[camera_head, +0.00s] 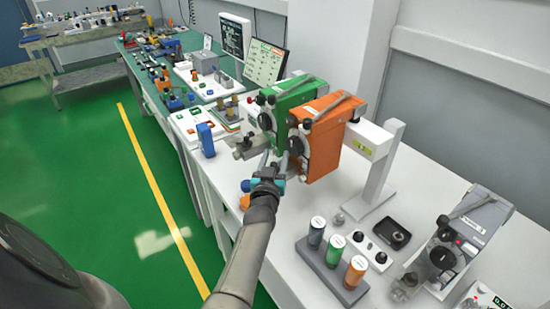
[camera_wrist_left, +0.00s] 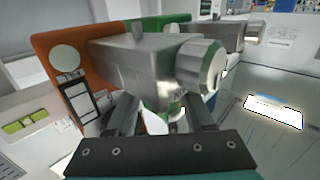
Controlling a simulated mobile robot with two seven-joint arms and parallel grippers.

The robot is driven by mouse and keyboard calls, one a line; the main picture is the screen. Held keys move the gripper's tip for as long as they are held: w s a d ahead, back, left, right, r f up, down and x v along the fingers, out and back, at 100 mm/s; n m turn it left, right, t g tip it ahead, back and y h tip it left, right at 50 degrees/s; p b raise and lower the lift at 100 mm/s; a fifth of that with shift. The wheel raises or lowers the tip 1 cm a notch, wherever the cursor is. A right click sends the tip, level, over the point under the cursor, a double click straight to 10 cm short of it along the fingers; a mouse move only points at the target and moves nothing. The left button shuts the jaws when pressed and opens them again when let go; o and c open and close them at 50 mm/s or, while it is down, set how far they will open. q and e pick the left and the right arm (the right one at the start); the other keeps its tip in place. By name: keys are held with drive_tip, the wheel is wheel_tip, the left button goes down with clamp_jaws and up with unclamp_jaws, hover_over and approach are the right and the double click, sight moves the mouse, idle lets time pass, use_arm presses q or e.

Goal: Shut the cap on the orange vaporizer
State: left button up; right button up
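The orange vaporizer (camera_head: 325,150) stands on the white bench, with a dark round dial on its front. It shows as an orange panel in the left wrist view (camera_wrist_left: 62,48). There, a grey metal block (camera_wrist_left: 135,60) with a round ridged knob (camera_wrist_left: 202,65) fills the middle; I cannot tell which part is the cap or how it stands. My left gripper (camera_head: 279,165) is at the vaporizer's lower front. Its fingers (camera_wrist_left: 165,118) are apart, below and partly behind the block; contact is unclear. My right gripper is not in view.
A green vaporizer (camera_head: 285,100) stands close behind the orange one. A white stand (camera_head: 378,165) is to its right. A grey device (camera_head: 465,235) is at the right. Open green floor lies left.

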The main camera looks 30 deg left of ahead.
use_arm(q)
drive_tip(key=shift+s, duration=0.1)
drive_tip(key=shift+s+d+p, duration=0.15)
drive_tip(key=shift+s+p, duration=0.15)
drive_tip(key=shift+p, duration=0.05)
drive_tip(key=p+v, duration=0.7)
drive_tip(key=v, duration=0.7)
drive_tip(key=shift+s+d, duration=0.15)
drive_tip(key=shift+d, duration=0.05)
